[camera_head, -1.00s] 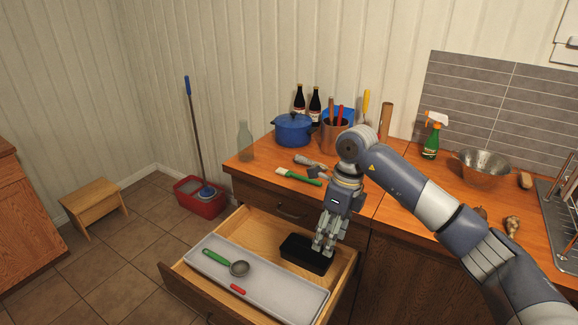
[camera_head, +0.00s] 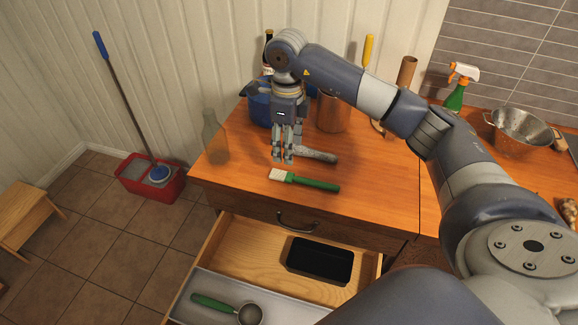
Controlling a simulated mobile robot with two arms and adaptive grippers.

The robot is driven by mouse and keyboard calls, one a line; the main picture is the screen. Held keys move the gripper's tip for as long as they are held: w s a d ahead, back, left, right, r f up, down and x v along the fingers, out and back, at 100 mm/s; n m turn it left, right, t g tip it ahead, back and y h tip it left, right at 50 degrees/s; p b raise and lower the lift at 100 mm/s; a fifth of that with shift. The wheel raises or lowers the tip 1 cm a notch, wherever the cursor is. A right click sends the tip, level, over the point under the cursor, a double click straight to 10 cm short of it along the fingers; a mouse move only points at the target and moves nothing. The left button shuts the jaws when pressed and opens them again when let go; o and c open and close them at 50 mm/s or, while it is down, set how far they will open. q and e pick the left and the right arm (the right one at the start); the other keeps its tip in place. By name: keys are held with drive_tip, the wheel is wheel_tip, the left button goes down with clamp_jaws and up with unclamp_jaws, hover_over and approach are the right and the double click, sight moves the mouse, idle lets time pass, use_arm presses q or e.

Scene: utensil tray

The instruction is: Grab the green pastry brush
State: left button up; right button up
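The green pastry brush (camera_head: 312,183) lies flat on the wooden counter near its front edge, pale bristles to the left and green handle to the right. My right gripper (camera_head: 283,158) points down above the counter, just behind the bristle end, apart from the brush. Its fingers look close together and I see nothing held in them; how far they are open is unclear. A grey utensil (camera_head: 318,155) lies right beside the fingertips, partly hidden by them. My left gripper is not in view.
The open drawer (camera_head: 228,252) below holds a black tray (camera_head: 320,262) and a light tray with a green-handled scoop (camera_head: 215,304). A glass bottle (camera_head: 214,140) stands left of the gripper; a blue pot (camera_head: 260,108) and a utensil holder (camera_head: 333,112) stand behind.

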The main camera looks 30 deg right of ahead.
sight(292, 177)
drive_tip(key=f, duration=0.1)
drive_tip(key=s+f+p, duration=0.1)
drive_tip(key=f, duration=0.1)
drive_tip(key=shift+s+f, duration=0.2)
drive_tip(key=shift+f, duration=0.05)
drive_tip(key=shift+w+f, duration=0.1)
drive_tip(key=shift+f, duration=0.2)
drive_tip(key=shift+w+f, duration=0.1)
drive_tip(key=shift+f, duration=0.2)
drive_tip(key=f+p, duration=0.1)
drive_tip(key=f, duration=0.2)
drive_tip(key=f+p, duration=0.1)
drive_tip(key=shift+d+f+p, duration=0.15)
drive_tip(key=shift+d+p, duration=0.15)
drive_tip(key=shift+p, duration=0.05)
drive_tip(key=shift+f, duration=0.35)
drive_tip(key=shift+c, duration=0.8)
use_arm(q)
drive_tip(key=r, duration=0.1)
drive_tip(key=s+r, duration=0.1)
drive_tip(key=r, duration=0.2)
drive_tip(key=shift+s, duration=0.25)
use_arm(e)
drive_tip(key=c, duration=0.9)
